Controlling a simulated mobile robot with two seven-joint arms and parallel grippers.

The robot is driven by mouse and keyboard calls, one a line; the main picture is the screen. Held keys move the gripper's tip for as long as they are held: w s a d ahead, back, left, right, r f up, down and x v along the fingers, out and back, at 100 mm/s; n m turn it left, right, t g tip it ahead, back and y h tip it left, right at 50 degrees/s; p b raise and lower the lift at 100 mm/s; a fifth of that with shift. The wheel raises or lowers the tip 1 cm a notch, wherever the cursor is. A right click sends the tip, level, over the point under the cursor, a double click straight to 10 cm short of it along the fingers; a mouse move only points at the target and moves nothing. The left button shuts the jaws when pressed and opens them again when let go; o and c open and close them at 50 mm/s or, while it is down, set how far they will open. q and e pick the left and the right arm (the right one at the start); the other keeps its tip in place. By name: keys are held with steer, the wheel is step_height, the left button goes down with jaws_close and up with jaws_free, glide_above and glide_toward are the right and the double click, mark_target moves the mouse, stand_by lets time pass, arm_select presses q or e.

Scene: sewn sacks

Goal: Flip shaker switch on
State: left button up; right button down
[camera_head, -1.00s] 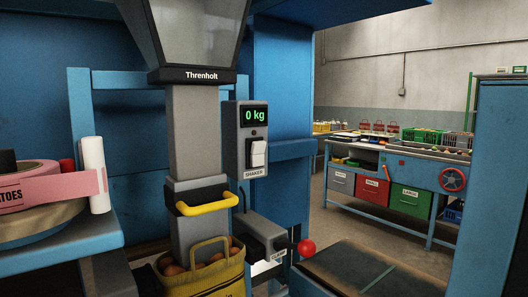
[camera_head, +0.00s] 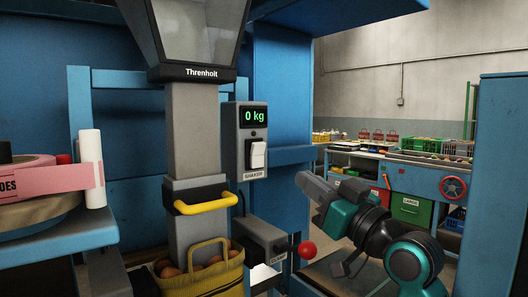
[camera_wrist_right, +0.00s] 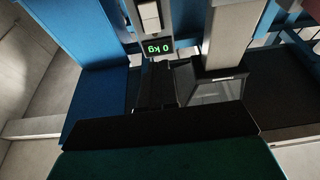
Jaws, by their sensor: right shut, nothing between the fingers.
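The shaker switch (camera_head: 257,155) is a white rocker on a grey box (camera_head: 245,125) labelled SHAKER, under a green display (camera_head: 254,116) reading 0 kg. In the right wrist view the switch (camera_wrist_right: 149,14) shows at the top edge, above the upside-down display (camera_wrist_right: 157,47). My right gripper (camera_head: 304,180) is shut and empty. In the head view it is to the right of the switch and a little lower, apart from it. Its dark fingers (camera_wrist_right: 157,88) also show in the right wrist view, pointing toward the box. My left gripper is out of view.
A grey chute (camera_head: 195,130) with a yellow handle (camera_head: 206,204) stands left of the box, over a yellow sack (camera_head: 205,272) of potatoes. A red-knobbed lever (camera_head: 307,250) is below the switch. Pink tape (camera_head: 45,185) lies on the left shelf. A blue post (camera_head: 500,180) stands at right.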

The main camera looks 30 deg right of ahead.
mark_target(256, 144)
steer(key=p+x, duration=0.2)
steer(key=x, duration=1.2)
steer(key=shift+f+p, duration=0.1)
steer(key=shift+p, duration=0.25)
steer(key=shift+w+d, duration=0.1)
